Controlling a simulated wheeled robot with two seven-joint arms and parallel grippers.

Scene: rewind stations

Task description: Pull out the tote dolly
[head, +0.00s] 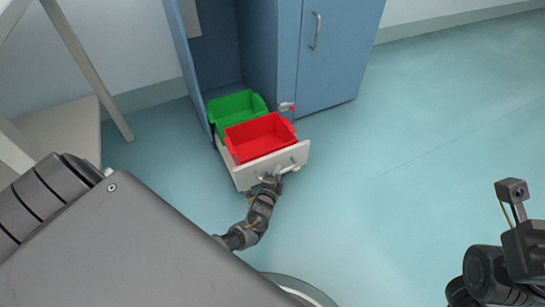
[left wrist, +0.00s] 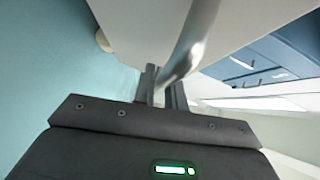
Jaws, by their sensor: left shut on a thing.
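The tote dolly (head: 245,178) is a low, pale drawer-like carrier that juts partly out of the blue cabinet's open bay. A red tote (head: 262,150) stands at its front and a green tote (head: 236,108) behind it, deeper in the bay. My left gripper (head: 271,182) is at the dolly's front panel, shut on its metal handle (head: 285,170). In the left wrist view, the fingers (left wrist: 162,88) close around the curved silver handle (left wrist: 193,40), with the pale panel (left wrist: 135,25) beyond.
The blue cabinet (head: 335,50) has a closed right door beside the open bay. A small red-tipped part (head: 287,106) sits at the bay's right edge. A pale table or shelf (head: 65,140) stands at left. The floor (head: 400,190) to the right is clear.

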